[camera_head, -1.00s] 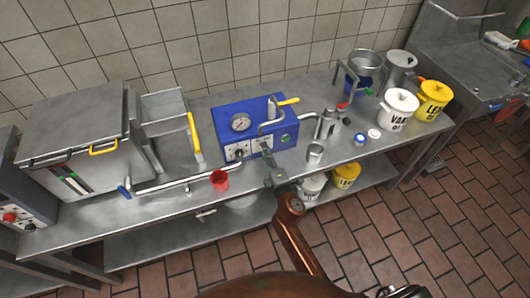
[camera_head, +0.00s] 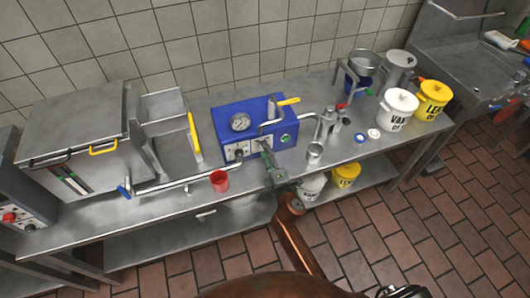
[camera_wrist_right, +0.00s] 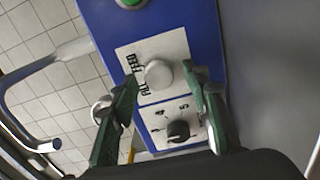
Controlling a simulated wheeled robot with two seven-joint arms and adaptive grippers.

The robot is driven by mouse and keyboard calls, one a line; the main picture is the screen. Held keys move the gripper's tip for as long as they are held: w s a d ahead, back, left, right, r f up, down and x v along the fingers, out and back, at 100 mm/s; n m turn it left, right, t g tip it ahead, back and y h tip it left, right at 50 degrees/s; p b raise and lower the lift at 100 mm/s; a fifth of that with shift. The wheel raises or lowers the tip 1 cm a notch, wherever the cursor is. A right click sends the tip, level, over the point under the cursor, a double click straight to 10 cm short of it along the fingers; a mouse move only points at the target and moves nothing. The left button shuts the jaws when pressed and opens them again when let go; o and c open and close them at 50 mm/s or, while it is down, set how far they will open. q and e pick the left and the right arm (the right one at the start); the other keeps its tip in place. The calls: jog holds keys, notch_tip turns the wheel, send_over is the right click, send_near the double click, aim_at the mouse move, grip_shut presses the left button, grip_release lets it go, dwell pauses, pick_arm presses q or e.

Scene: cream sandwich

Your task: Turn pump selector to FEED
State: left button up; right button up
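The way the knob points is not clear. My right gripper (camera_head: 264,150) is at the lower front of the box. In the wrist view the fingers of my right gripper (camera_wrist_right: 160,78) are apart, one on each side of the selector knob; contact is not clear. My left gripper is not in view.
A black knob (camera_wrist_right: 178,130) on a numbered plate sits beside the selector. A red cup (camera_head: 219,182) stands at the table front, left of my right gripper. A metal cup (camera_head: 314,152) stands to the right. A bent pipe (camera_wrist_right: 40,65) rises close to the left finger.

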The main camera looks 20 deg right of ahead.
jog(key=shift+s, duration=0.1)
jog(key=s, duration=1.1)
jog(key=shift+s+d, duration=0.2)
jog(key=shift+s, duration=0.2)
